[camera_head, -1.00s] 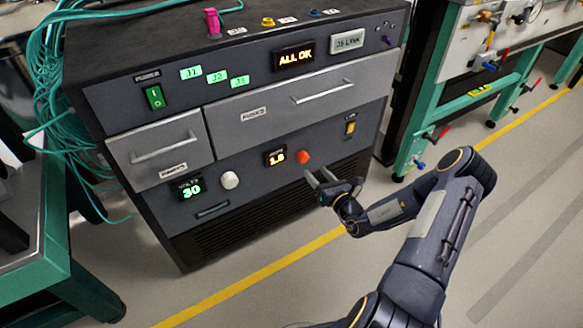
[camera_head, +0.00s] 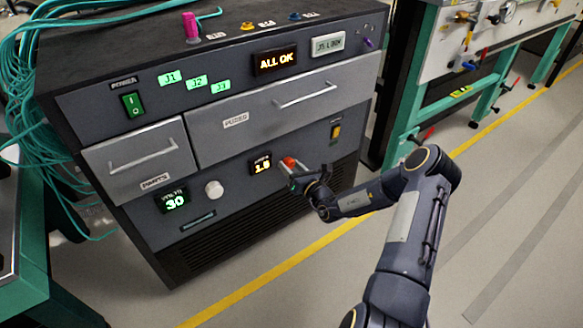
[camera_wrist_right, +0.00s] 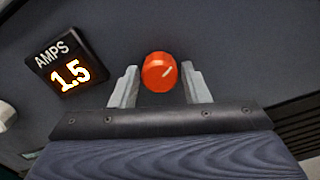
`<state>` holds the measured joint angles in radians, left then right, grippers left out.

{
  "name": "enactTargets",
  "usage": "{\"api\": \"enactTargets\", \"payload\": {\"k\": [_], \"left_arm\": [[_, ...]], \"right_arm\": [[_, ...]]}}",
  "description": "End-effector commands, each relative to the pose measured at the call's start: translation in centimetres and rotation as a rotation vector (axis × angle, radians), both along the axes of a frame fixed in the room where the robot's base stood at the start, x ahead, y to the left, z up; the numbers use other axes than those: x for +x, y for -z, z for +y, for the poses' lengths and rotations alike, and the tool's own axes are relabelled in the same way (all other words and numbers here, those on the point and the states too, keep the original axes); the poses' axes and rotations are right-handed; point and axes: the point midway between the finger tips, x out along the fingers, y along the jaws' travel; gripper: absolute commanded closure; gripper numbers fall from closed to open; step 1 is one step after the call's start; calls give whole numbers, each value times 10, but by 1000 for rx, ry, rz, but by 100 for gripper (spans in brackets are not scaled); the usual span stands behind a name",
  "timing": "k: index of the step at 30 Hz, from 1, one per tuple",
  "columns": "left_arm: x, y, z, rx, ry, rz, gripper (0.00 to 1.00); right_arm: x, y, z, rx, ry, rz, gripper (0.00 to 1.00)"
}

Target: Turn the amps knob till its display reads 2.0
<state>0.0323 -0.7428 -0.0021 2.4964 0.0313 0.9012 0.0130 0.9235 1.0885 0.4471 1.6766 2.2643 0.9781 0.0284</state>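The amps knob (camera_head: 290,161) is a round orange-red dial on the cabinet's lower front panel. My right gripper (camera_head: 289,172) is at the knob. Its two fingers (camera_wrist_right: 159,84) stand open on either side of the knob, with a narrow gap showing on each side. My left gripper is not in view.
A white knob (camera_head: 214,190) and a green display (camera_head: 173,199) reading 30 are left on the same panel. Drawer handles (camera_head: 306,95) stick out above. A yellow switch (camera_head: 336,131) is to the right. A teal frame (camera_head: 412,100) stands beyond the cabinet's right side.

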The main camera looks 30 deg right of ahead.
Motion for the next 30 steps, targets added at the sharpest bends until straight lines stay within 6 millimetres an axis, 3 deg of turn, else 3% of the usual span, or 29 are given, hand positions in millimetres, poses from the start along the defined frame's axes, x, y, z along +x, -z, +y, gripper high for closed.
{"api": "enactTargets", "payload": {"k": [1, 7, 11, 17, 28, 29, 30], "left_arm": [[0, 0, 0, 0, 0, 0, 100], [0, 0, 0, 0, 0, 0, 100], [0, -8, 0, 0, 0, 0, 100], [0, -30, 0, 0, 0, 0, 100], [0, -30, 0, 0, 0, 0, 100], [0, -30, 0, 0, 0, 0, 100], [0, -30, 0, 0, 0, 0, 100]], "right_arm": [[0, 0, 0, 0, 0, 0, 65], [0, 0, 0, 0, 0, 0, 91], [0, -3, 0, 34, 0, 4, 91], [-1, -4, 1, 227, 1, 19, 91], [0, 0, 1, 280, 0, 22, 91], [0, 0, 1, 280, 0, 22, 64], [0, 0, 1, 279, 0, 22, 59]]}}
